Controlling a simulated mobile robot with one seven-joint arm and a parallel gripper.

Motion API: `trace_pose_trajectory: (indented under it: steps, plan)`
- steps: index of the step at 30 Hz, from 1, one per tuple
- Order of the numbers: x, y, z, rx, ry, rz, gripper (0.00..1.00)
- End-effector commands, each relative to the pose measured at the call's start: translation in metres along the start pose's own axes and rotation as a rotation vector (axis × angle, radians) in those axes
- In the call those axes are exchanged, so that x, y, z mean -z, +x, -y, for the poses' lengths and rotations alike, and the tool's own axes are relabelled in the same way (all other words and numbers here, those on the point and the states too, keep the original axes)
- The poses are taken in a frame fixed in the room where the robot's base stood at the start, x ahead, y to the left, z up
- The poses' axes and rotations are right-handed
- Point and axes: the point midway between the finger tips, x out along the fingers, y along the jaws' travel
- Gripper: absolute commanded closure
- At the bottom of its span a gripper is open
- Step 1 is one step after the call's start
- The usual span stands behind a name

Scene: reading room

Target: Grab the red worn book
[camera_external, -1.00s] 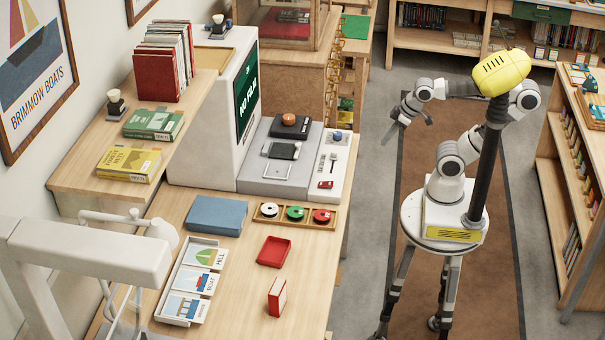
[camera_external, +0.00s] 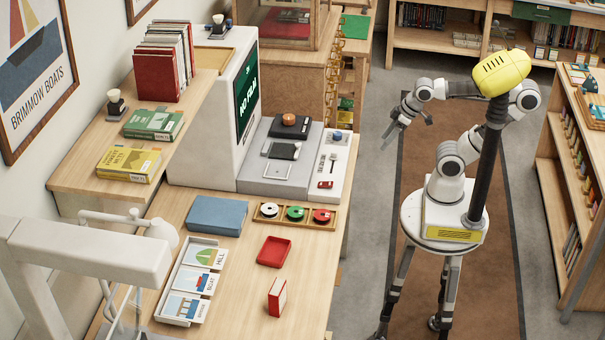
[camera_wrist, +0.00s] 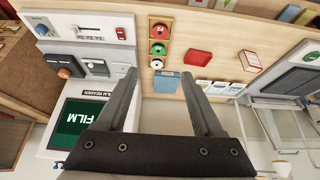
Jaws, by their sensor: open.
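A small red book (camera_external: 277,297) with pale page edges stands upright near the right edge of the wooden desk (camera_external: 240,285). It also shows in the wrist view (camera_wrist: 249,61), at upper right. Several more red-spined books (camera_external: 163,62) stand in a row on the upper shelf; wear on any of them is too small to tell. My gripper (camera_external: 406,126) is raised over the floor, right of the desk and well apart from the books. In the wrist view its two fingers (camera_wrist: 160,78) are spread with nothing held between them.
The film reader (camera_external: 222,120) stands behind. A low bookshelf (camera_external: 560,180) is at right. Bare desk surrounds the small red book.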

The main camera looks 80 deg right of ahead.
Motion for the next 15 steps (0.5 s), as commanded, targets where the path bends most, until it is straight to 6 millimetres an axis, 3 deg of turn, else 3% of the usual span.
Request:
trace_pose_trajectory:
  steps: [10, 15]
  plan:
    - [0.0, 0.001, 0.001, 0.004, 0.005, 0.003, 0.21]
    - [0.006, 0.02, 0.02, 0.067, 0.086, 0.052, 0.21]
